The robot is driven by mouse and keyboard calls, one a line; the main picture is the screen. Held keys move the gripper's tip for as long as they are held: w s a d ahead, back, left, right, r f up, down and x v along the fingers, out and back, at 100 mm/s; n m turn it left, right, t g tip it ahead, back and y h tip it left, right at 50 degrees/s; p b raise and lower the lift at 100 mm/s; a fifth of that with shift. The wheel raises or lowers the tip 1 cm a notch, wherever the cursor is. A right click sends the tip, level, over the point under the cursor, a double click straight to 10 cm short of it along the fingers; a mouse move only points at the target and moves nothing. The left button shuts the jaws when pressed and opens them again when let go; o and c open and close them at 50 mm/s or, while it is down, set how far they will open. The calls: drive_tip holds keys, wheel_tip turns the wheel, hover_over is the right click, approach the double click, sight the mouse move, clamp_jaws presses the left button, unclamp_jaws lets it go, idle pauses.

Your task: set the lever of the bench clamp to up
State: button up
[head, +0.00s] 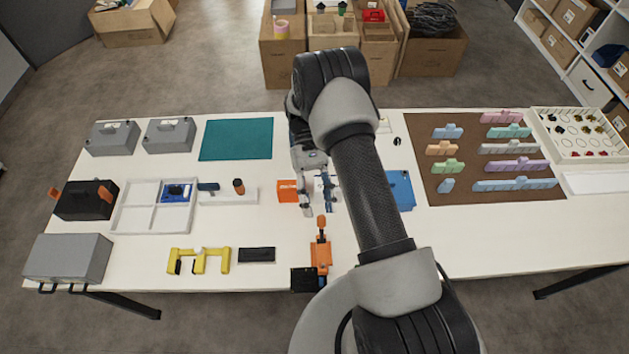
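What looks like the bench clamp (320,256) is an orange device near the front edge of the white table, in the middle of the head view. A dark block adjoins its lower left. Its lever (321,223) has an orange grip and extends from the body toward the back in the picture; its exact tilt is hard to tell. My gripper (321,203) is just behind the lever, with its two grey fingers apart and nothing visible between them. It appears separate from the lever, but the height gap cannot be judged.
An orange block (287,191) is beside my gripper on the left, and a blue piece (401,190) lies right of my arm. Yellow brackets (198,262) and a black block (257,255) lie left of the clamp. My arm hides part of the table's middle.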

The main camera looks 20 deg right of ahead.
drive_tip(key=a+v, duration=0.1)
drive_tip(key=v, duration=0.6)
drive_tip(key=shift+w+d+r, duration=0.2)
drive_tip(key=shift+w+d, duration=0.1)
drive_tip(key=shift+d, duration=0.25)
drive_tip(key=s+a+r+t+h, duration=0.15)
drive_tip(key=r+t, duration=0.25)
drive_tip(key=r, duration=0.6)
drive_tip(key=s+r+t, duration=0.2)
drive_tip(key=r+t, duration=0.1)
drive_tip(key=r, duration=0.7)
drive_tip(key=s+a+r+t, duration=0.1)
drive_tip(key=s+r+t, duration=0.3)
drive_tip(key=s+t, duration=0.5)
drive_tip(key=shift+s+r+m+b, duration=0.2)
drive_tip(key=shift+s+m+b, duration=0.15)
drive_tip(key=shift+s, duration=3.65)
